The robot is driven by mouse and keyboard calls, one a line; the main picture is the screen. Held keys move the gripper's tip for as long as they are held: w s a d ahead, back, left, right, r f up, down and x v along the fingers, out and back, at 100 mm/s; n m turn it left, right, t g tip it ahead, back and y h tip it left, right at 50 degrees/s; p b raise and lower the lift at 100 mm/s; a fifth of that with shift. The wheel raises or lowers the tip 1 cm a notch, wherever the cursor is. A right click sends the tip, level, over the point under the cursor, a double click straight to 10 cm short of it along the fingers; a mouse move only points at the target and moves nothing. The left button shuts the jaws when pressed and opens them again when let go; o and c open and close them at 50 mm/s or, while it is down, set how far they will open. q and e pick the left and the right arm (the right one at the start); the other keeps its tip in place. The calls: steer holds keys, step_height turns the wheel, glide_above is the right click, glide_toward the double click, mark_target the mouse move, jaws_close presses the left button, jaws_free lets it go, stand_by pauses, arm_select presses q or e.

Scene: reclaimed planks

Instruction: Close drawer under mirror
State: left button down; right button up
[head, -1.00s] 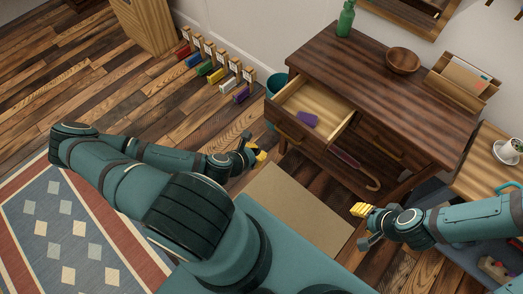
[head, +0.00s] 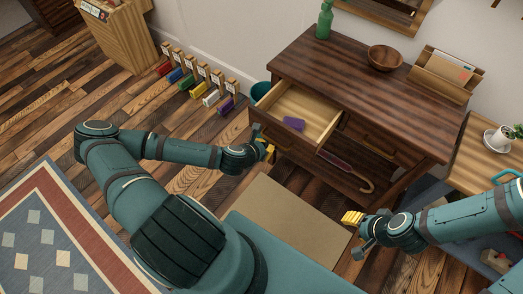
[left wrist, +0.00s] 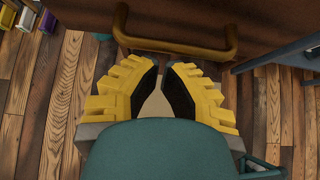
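The wooden dresser (head: 345,75) stands against the wall below a wood-framed mirror (head: 385,12), whose top is cut off. Its left drawer (head: 284,110) is pulled out, with a purple item (head: 294,124) inside. The drawer to its right (head: 372,139) is shut. My left gripper (head: 270,150) is just in front of the open drawer's front. In the left wrist view its yellow fingers (left wrist: 162,78) have a small empty gap between them. The brass drawer handle (left wrist: 175,47) lies just beyond the fingertips, apart from them. My right gripper (head: 352,218) is low, in front of the dresser's right side; its finger gap is unclear.
A green bottle (head: 324,20), wooden bowl (head: 385,58) and letter holder (head: 446,76) stand on the dresser. An umbrella (head: 345,170) lies below the drawers. A teal bin (head: 260,91) stands left of the dresser. A side table (head: 480,160) with a cup is at right.

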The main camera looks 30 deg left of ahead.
arm_select(q)
steer(key=shift+w, duration=0.1)
steer(key=p, duration=0.2)
glide_toward(294, 117)
steer(key=f, duration=0.1)
steer(key=s+f, duration=0.2)
steer(key=f, duration=0.1)
steer(key=shift+f, duration=0.1)
steer(key=w, duration=1)
steer(key=shift+d+f, duration=0.15)
steer(key=shift+d, duration=0.15)
steer(key=shift+w, duration=0.85)
